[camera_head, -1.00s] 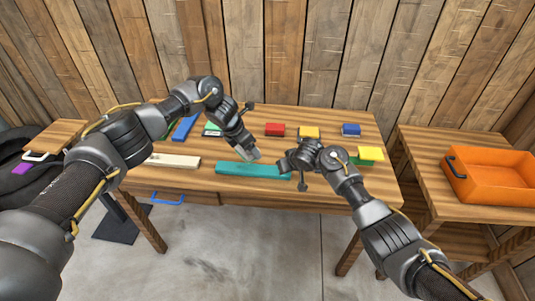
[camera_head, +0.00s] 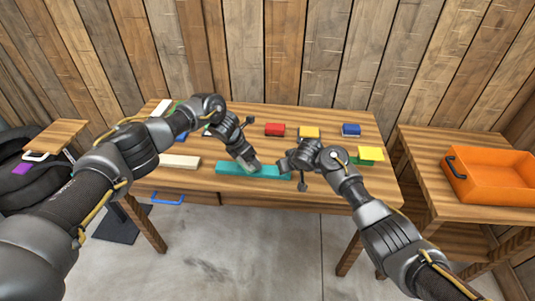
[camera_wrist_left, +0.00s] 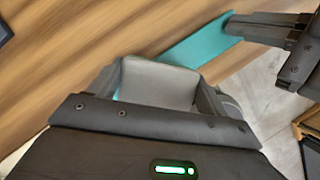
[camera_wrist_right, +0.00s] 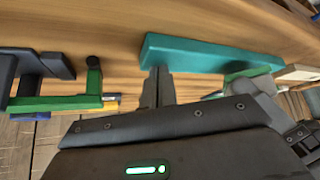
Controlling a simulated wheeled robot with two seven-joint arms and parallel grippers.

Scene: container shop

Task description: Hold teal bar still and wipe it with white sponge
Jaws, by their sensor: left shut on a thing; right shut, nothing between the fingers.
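The teal bar (camera_head: 228,168) lies flat near the front edge of the wooden table. My left gripper (camera_head: 250,166) is shut on the white sponge (camera_wrist_left: 160,84), which looks pale grey in the left wrist view. The sponge is low at the bar's middle; the gripper hides any contact. My right gripper (camera_head: 284,166) is shut and empty at the bar's right end. In the right wrist view its closed fingertips (camera_wrist_right: 158,72) meet the near edge of the bar (camera_wrist_right: 205,55); whether they press on it I cannot tell.
A cream bar (camera_head: 178,161) lies left of the teal bar. Red (camera_head: 275,129), yellow (camera_head: 309,133) and blue (camera_head: 351,130) blocks stand behind. A yellow-topped block (camera_head: 370,153) is by my right arm. An orange crate (camera_head: 460,185) is on the right table.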

